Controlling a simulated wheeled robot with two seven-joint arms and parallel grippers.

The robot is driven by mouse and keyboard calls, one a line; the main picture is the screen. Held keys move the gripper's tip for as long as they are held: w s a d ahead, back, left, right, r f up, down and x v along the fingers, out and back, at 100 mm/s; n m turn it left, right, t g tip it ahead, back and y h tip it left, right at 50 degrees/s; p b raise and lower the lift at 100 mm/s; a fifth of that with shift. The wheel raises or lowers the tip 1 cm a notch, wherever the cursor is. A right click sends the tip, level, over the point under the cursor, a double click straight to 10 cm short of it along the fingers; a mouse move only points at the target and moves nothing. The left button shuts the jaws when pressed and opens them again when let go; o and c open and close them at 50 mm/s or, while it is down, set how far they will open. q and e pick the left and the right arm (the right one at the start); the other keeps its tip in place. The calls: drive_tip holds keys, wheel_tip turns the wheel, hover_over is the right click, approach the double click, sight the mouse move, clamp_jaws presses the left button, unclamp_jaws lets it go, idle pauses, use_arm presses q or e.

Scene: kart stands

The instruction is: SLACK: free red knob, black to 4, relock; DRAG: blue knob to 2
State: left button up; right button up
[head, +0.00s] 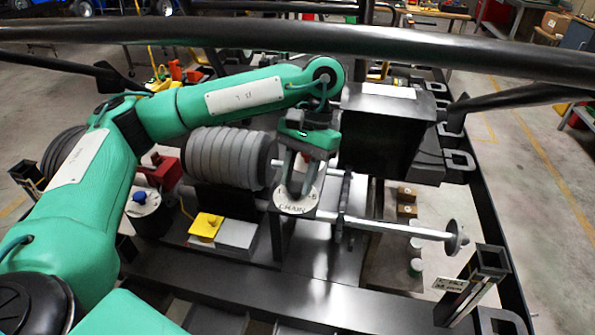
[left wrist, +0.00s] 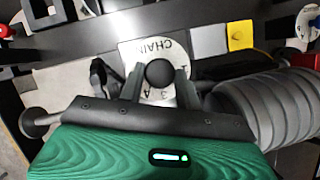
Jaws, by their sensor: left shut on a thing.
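A round white dial plate (head: 294,208) lettered CHAIN sits on a grey post top in the middle of the head view; it also shows in the left wrist view (left wrist: 136,50), with some numbers partly covered. A round black knob (left wrist: 160,73) stands on this dial. My left gripper (head: 297,188) points down at the dial, its two fingers closed on either side of the black knob; the fingers also show in the left wrist view (left wrist: 159,88). The blue knob (head: 140,197) sits on a white-topped dark cylinder at left. My right gripper is not in view.
A yellow block (head: 206,225) and a grey box (head: 237,235) stand left of the dial. A ribbed grey cylinder (head: 228,156) lies behind them. A silver shaft (head: 400,229) runs to the right. A thick black tube (head: 420,53) crosses the top of the view.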

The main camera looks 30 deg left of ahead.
use_arm(q)
drive_tip(key=shift+r+m, duration=0.1)
drive_tip(key=shift+m, duration=0.5)
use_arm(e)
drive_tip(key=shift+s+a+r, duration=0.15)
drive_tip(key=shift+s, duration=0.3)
use_arm(q)
drive_tip(key=shift+y, duration=0.3)
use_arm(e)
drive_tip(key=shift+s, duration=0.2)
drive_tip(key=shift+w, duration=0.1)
use_arm(q)
drive_tip(key=o, duration=1)
drive_tip(key=shift+c, duration=0.2)
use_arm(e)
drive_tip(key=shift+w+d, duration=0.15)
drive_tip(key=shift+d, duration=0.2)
use_arm(q)
drive_tip(key=shift+w, duration=0.1)
